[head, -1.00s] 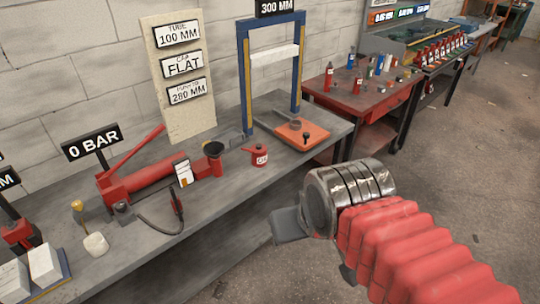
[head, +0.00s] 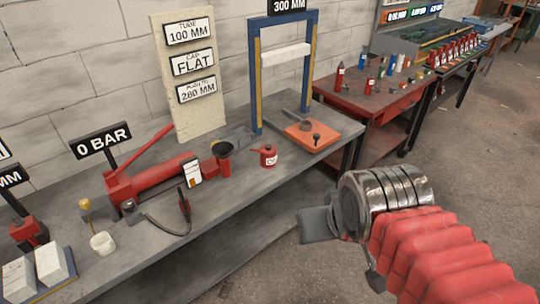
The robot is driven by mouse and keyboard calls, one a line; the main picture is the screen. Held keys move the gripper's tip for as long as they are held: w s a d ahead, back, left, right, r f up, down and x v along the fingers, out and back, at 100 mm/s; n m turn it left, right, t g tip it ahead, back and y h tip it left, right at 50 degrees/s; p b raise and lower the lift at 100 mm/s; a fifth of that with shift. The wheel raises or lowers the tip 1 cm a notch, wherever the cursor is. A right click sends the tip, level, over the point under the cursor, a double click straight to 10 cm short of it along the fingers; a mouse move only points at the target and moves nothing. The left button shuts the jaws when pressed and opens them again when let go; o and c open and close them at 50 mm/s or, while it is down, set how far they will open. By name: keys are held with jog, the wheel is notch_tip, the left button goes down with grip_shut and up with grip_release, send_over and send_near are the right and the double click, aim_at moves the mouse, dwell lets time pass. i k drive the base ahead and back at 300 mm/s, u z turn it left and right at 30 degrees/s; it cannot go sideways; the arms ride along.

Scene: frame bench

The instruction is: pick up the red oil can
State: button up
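The red oil can (head: 268,157) is small, with a white label. It stands upright on the grey bench (head: 222,205) in the head view, right of the hydraulic pump's black funnel and left of the orange plate. My gripper (head: 318,226) is in front of the bench, to the right of and nearer than the can, well apart from it. Only a grey finger part shows past my metal wrist, so its opening is hidden. I see nothing held.
A red hand pump (head: 152,184) with a black hose lies left of the can. A blue press frame (head: 255,85) stands behind, and an orange plate (head: 312,135) lies to the right. A white cup (head: 103,244) is near the front edge. A red table (head: 375,98) stands beyond.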

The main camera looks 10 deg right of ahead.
aim_at(268, 153)
jog(key=i, duration=0.95)
jog(key=u, duration=0.05)
